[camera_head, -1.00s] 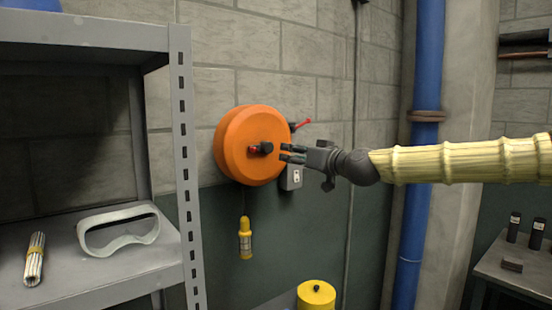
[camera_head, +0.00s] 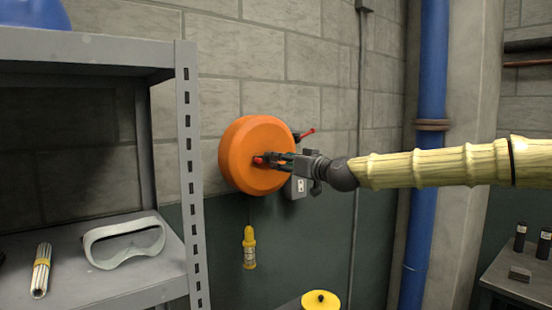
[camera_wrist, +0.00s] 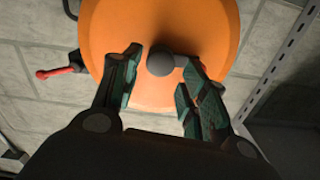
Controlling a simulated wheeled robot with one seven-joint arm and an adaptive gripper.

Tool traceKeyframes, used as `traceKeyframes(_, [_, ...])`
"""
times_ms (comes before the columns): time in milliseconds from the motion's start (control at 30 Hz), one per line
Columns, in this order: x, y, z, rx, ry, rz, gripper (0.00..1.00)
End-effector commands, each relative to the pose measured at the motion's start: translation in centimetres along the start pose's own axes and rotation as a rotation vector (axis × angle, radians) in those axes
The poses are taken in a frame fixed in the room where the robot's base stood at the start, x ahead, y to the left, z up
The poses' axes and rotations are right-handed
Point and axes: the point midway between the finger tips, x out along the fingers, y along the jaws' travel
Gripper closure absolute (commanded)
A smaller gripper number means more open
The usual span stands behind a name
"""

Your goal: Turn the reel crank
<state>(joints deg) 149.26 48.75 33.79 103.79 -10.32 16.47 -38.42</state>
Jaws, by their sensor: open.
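The orange reel (camera_head: 240,165) is mounted on the block wall, to the right of the shelf. It fills the upper middle of the wrist view (camera_wrist: 215,25). My gripper (camera_head: 276,160) is open at the reel's face. I cannot tell whether either finger touches the knob.
A grey metal shelf (camera_head: 187,130) with goggles (camera_head: 125,240) stands at the left. A blue pipe (camera_head: 427,200) runs upright at the right.

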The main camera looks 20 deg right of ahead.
Motion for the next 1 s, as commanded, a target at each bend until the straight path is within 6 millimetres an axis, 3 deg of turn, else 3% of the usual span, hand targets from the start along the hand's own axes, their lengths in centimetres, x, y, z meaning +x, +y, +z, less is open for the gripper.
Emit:
traceKeyframes(400, [3.6,0.0,0.0,0.0,-0.001,0.0,0.56])
traceKeyframes(900, [4.3,0.0,0.0,0.0,0.0,0.0,0.56])
traceKeyframes(933, [4.3,0.0,0.0,0.001,0.0,0.0,0.58])
traceKeyframes(1000, [4.3,0.0,0.0,0.0,0.0,0.0,0.71])
